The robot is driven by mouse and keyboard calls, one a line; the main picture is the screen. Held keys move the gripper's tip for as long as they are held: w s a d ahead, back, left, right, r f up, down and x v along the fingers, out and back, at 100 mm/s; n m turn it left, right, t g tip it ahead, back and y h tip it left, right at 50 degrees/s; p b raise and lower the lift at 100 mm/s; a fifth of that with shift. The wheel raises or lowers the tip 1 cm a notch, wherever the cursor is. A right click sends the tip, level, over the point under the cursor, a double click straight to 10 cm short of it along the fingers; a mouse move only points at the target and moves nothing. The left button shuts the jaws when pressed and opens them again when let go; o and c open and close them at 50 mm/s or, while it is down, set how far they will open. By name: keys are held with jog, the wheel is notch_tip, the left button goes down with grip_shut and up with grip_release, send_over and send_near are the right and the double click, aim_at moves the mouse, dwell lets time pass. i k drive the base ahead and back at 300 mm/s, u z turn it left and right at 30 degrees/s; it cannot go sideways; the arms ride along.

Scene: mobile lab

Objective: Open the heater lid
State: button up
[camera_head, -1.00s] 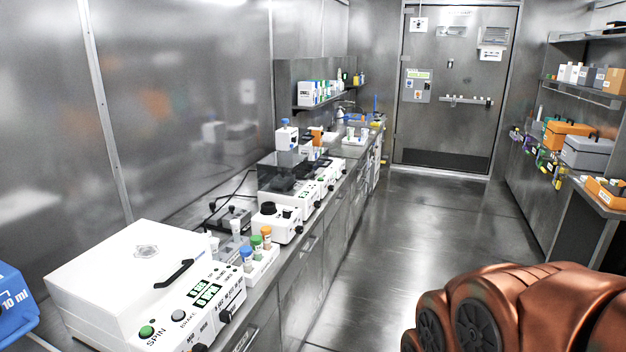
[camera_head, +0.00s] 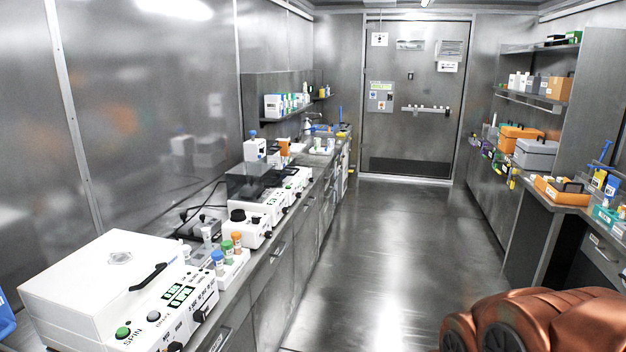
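Which device is the heater I cannot tell for certain. A white device with a dark, see-through cover (camera_head: 254,180) stands on the left counter, behind a smaller white device with a black knob (camera_head: 243,228). The cover looks closed, but it is small in view. A large white machine marked SPIN (camera_head: 110,290) is in the left foreground, its lid with a black handle shut. My copper-coloured arm shows at the lower right, but my gripper is not in view.
A rack of colour-capped tubes (camera_head: 232,262) stands beside the SPIN machine. The floor aisle (camera_head: 385,250) is clear to the grey door (camera_head: 415,100). A right-hand bench holds an orange tray (camera_head: 563,191), with orange and grey cases (camera_head: 537,153) beyond.

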aim_at(236, 177)
jog(key=z, duration=0.25)
jog(key=i, duration=1.45)
jog(key=u, duration=0.8)
